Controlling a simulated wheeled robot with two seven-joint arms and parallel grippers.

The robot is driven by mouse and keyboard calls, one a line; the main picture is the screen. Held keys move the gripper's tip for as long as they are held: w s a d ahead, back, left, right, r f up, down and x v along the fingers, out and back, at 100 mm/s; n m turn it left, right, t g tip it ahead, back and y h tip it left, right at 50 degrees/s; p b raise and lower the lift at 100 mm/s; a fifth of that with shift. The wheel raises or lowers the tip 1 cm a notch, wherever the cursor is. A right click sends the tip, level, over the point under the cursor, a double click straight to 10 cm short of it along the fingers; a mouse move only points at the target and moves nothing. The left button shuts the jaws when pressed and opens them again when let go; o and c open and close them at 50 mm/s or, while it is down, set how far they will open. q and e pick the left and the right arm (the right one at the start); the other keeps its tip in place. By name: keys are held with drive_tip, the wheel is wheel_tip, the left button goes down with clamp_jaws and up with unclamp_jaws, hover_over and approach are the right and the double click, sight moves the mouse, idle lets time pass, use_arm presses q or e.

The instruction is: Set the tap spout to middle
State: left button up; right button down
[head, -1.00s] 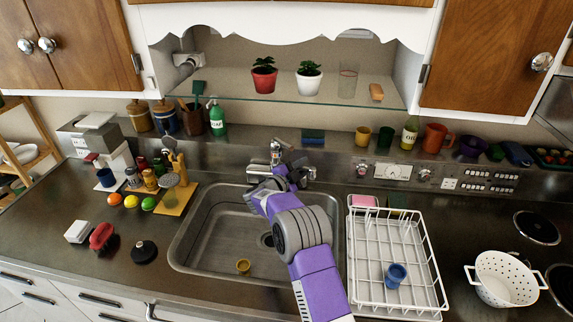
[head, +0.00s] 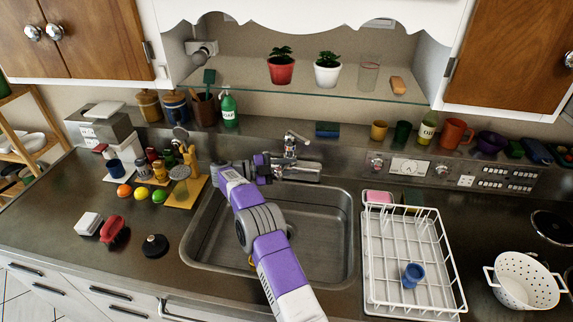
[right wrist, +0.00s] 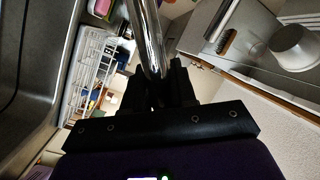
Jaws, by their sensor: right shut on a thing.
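The chrome tap (head: 290,148) stands behind the sink (head: 330,225), its lever on top. My right gripper (head: 267,166) is just left of the tap body in the head view, over the back edge of the sink. In the right wrist view the chrome spout (right wrist: 149,38) runs down between the dark fingers (right wrist: 158,88), and the gripper is shut on it. In the head view the gripper hides most of the spout, so its exact angle is hard to see; it points leftward. My left gripper is not in view.
A white dish rack (head: 408,262) with a blue cup (head: 412,275) stands right of the sink. A wooden board (head: 186,190) with utensils is on the left. A glass shelf (head: 330,93) with plants hangs above. My right arm crosses the sink.

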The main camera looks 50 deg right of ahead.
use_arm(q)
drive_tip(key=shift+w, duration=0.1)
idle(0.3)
use_arm(e)
drive_tip(key=c, duration=1)
unclamp_jaws()
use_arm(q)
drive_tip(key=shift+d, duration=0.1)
use_arm(e)
drive_tip(key=shift+a, duration=0.1)
